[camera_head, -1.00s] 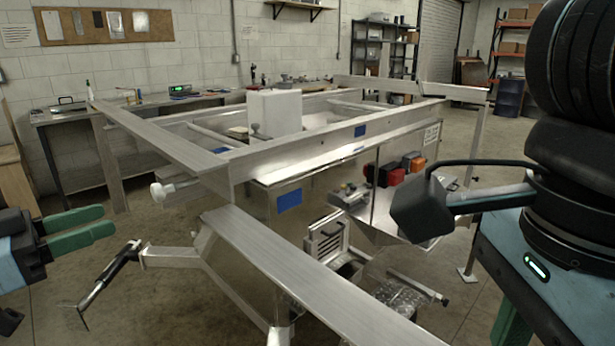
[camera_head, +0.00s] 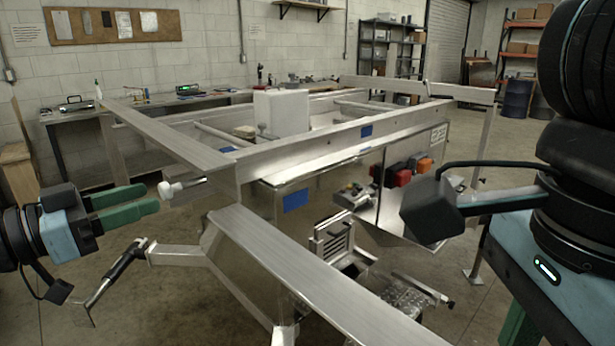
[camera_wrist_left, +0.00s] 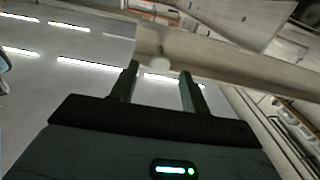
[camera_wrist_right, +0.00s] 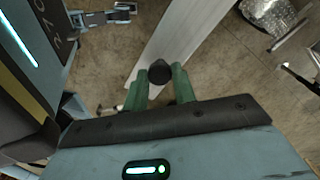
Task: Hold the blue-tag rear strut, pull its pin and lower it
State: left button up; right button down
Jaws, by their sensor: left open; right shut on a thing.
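My left gripper (camera_head: 130,205) is open and empty, its green fingers pointing right towards a pale round knob (camera_head: 168,190) on the trailer frame. In the left wrist view this knob (camera_wrist_left: 161,63) sits against a beam, beyond and between the fingertips, apart from them. Blue tags show on the trailer, one on the front panel (camera_head: 295,200) and one on the side rail (camera_head: 366,131). My right gripper (camera_wrist_right: 168,82) is shut on a black round-ended thing (camera_wrist_right: 159,71), above an aluminium beam (camera_wrist_right: 185,40). Which part is the rear strut I cannot tell; the right fingertips are hidden in the head view.
A broad aluminium beam (camera_head: 300,265) runs through the foreground. A black-handled lever (camera_head: 115,272) sticks out at lower left below my left gripper. Red and black boxes (camera_head: 400,175) sit on the trailer's side. A workbench (camera_head: 75,115) stands along the back wall.

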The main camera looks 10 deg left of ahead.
aim_at(161, 193)
pick_arm(q)
jog(key=shift+x, duration=3.35)
grip_shut()
